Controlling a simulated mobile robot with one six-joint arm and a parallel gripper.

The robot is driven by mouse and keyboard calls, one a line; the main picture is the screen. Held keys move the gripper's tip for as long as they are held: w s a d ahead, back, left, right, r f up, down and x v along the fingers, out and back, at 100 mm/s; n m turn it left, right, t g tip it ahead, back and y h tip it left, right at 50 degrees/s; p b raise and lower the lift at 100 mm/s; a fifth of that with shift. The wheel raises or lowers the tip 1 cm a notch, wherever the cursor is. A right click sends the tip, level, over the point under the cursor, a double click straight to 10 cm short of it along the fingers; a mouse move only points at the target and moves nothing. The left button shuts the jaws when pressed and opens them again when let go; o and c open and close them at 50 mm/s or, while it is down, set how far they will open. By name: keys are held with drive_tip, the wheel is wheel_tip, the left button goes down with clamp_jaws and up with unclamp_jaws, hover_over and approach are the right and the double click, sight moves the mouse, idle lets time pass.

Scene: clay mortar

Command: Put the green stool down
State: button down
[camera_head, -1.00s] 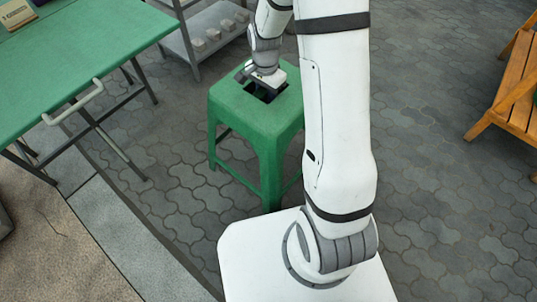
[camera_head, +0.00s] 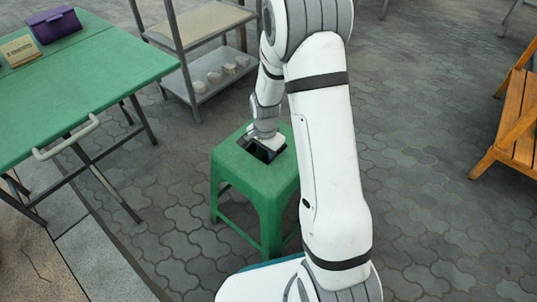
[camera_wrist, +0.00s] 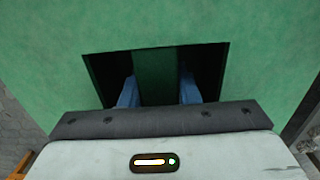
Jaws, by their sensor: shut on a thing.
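The green stool (camera_head: 255,180) is upright in the head view, between the green table and my arm. It has a square seat with a dark rectangular hole. My gripper (camera_head: 266,150) reaches down into this hole. In the wrist view, two blue fingers (camera_wrist: 158,92) sit in the hole on either side of a green bar of the stool (camera_wrist: 155,75), and the gripper is shut on it. The fingertips are hidden below the seat. The stool's legs end at or close to the paving; I cannot tell whether they touch it.
A green folding table (camera_head: 85,85) at left holds a purple case (camera_head: 54,25) and a small sign (camera_head: 18,50). A metal shelf (camera_head: 205,22) with white bowls stands behind the stool. A wooden bench (camera_head: 510,140) is at far right. Paving (camera_head: 430,170) between stool and bench is clear.

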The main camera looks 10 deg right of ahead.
drive_tip(key=shift+f, duration=0.1)
drive_tip(key=c, duration=1.1)
unclamp_jaws()
wheel_tip(320, 180, up, 12)
drive_tip(key=p, duration=0.4)
drive_tip(key=shift+r+p, duration=0.25)
drive_tip(key=shift+p, duration=0.15)
drive_tip(key=s+r+n, duration=0.3)
drive_tip(key=s+r, duration=0.1)
drive_tip(key=s, duration=0.3)
drive_tip(key=s+r+n, duration=0.4)
drive_tip(key=s+r, duration=0.1)
drive_tip(key=s, duration=0.1)
drive_tip(key=s+d+r+n+t, duration=0.1)
drive_tip(key=s+r+n, duration=0.2)
drive_tip(key=s+r, duration=0.2)
drive_tip(key=shift+s+n, duration=0.4)
drive_tip(key=shift+s, duration=0.95)
